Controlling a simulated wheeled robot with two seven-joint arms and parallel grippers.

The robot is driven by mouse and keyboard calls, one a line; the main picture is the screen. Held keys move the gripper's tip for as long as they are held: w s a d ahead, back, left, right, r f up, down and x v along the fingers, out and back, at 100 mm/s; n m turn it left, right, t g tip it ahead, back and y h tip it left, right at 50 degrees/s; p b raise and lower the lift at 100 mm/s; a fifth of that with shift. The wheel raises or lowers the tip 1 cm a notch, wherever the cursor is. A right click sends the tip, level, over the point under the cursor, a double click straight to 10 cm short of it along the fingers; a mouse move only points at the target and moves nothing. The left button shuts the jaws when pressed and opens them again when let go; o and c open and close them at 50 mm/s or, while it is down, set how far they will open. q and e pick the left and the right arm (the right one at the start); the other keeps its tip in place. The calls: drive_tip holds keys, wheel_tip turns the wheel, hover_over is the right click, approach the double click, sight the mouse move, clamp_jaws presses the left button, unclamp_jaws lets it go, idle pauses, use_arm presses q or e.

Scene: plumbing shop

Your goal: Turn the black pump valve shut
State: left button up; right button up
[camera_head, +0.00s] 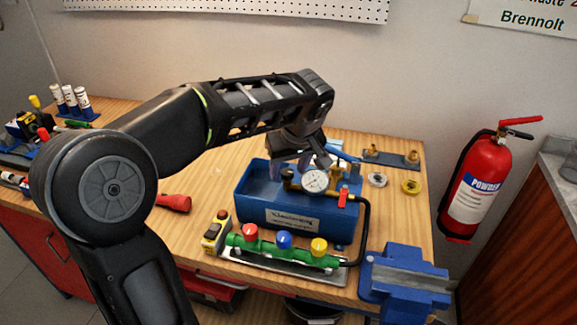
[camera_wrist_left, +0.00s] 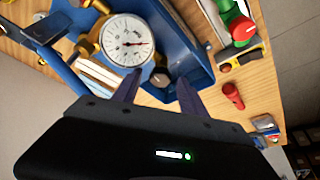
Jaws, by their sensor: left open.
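The blue test pump (camera_head: 290,215) stands on the wooden bench. It has a tank, a white round gauge (camera_head: 315,182) and brass fittings. A small dark knob (camera_wrist_left: 160,77), which looks like the black pump valve, shows just below the gauge in the left wrist view. My left gripper (camera_head: 303,162) reaches over the back of the pump from the left. In the left wrist view its open fingers (camera_wrist_left: 158,92) point toward the pump, one on each side of the knob. I cannot tell whether they touch it.
A green manifold (camera_head: 285,247) with red, blue and yellow knobs lies in front of the pump, joined by a black hose. A blue vise (camera_head: 405,275) is at front right. A red flashlight (camera_head: 174,202) lies left. A fire extinguisher (camera_head: 482,185) hangs on the wall.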

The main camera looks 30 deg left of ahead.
use_arm(q)
drive_tip(key=shift+f, duration=0.1)
drive_tip(key=shift+c, duration=0.5)
clamp_jaws()
